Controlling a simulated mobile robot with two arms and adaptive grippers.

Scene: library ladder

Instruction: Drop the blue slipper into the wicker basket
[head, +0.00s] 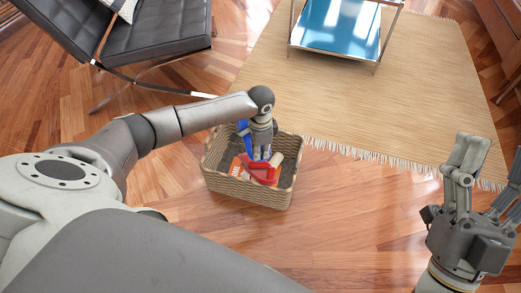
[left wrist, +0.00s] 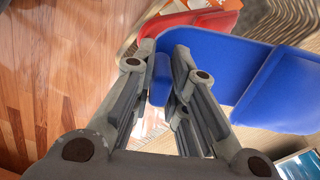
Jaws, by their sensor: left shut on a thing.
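The wicker basket (head: 245,191) stands on the wood floor in the middle of the head view. My left gripper (head: 259,152) points down over and into the basket's opening. It is shut on the blue slipper (head: 243,128), which is partly hidden behind the gripper. The left wrist view shows the blue slipper (left wrist: 222,52) between the fingers of my left gripper (left wrist: 165,62), with basket weave (left wrist: 285,18) behind it. I cannot tell whether the slipper touches the basket's contents. My right gripper (head: 489,172) is open and empty at the right, away from the basket.
Inside the basket lie a red item (head: 262,171), an orange item (head: 236,168) and a pale item. A fringed rug (head: 420,95) lies beyond it, with a blue-topped metal table (head: 340,27). A black chair (head: 150,35) stands upper left. Floor right of the basket is clear.

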